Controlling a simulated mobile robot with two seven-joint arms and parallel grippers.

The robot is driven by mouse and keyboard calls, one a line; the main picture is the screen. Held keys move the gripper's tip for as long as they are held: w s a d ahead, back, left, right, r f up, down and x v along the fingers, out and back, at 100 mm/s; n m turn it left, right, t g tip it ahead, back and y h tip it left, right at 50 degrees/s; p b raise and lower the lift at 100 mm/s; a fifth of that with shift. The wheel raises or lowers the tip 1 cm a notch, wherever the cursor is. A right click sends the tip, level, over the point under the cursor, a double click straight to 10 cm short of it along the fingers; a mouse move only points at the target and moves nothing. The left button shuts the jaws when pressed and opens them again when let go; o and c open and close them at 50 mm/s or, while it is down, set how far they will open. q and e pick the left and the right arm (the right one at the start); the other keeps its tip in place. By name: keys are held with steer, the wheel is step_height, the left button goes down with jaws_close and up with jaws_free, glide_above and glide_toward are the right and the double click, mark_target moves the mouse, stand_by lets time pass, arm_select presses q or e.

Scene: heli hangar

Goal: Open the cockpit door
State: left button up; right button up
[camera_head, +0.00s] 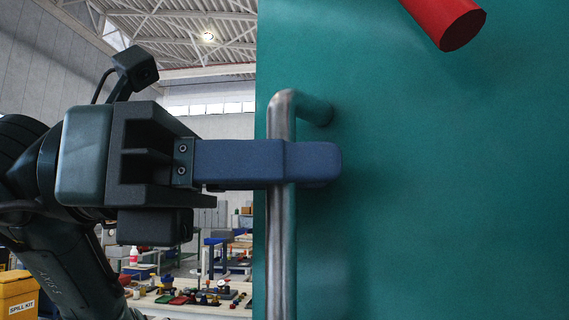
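The cockpit door shows as a large teal panel (430,220) filling the right side of the view. A vertical metal bar handle (281,250) stands off it near its left edge, with its upper end bent into the panel. My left gripper (318,164) comes in from the left, level, with a blue finger lying across the front of the handle and its tip reaching past it to the right. The other finger is mostly hidden behind this one, so its hold on the bar cannot be made out. My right gripper is not in view.
A red cylinder (445,18) juts in at the top right, in front of the teal panel. Beyond the panel's left edge, a workbench (190,308) carries several small items. A yellow spill kit box (18,295) stands at the lower left.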

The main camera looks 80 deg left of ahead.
arm_select(q)
steer(key=v, duration=1.3)
steer(key=shift+b, duration=0.35)
